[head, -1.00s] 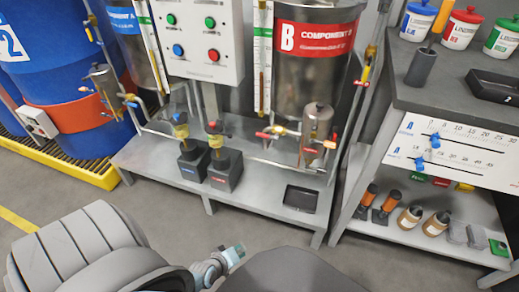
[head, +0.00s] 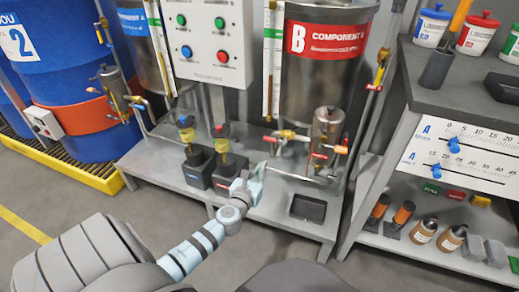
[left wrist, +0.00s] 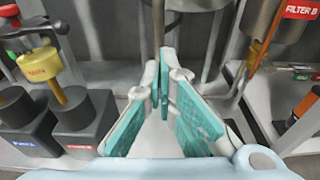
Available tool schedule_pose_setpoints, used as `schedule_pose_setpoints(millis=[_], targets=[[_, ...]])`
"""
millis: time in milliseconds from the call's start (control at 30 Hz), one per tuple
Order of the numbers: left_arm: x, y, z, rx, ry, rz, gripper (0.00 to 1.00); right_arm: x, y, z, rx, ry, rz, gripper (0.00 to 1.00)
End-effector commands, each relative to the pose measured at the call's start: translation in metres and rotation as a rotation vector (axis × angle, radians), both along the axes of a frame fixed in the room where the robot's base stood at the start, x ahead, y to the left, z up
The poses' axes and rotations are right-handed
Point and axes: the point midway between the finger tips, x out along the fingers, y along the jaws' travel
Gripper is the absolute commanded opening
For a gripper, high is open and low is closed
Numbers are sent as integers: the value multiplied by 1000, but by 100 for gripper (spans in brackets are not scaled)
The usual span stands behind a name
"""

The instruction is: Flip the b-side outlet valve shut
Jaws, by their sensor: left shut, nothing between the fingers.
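The steel B tank (head: 325,85) stands at the back with a small steel filter canister (head: 327,130) in front of it. My right gripper is out of view.
Two dark pump blocks (head: 228,168) with brass tops stand just left of my gripper. A black tray (head: 308,208) lies on the grey stand (head: 265,210). A shelf bench (head: 470,110) with cups and bottles stands right. Open floor lies in front.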

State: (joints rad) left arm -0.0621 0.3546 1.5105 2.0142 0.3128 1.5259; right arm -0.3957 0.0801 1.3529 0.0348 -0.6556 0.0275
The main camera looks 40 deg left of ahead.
Motion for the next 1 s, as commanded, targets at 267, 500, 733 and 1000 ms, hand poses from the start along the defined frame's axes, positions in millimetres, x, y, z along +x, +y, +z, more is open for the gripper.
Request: schedule_pose_setpoints(millis=[267, 500, 733, 1000], targets=[[51, 18, -11, 0, -1, 1, 0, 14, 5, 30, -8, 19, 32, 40], [63, 22, 7, 0, 0, 0, 0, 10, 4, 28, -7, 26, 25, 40], [59, 21, 26, 1, 1, 0, 0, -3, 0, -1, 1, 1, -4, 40], [57, 20, 29, 1, 1, 0, 0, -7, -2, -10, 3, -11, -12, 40]])
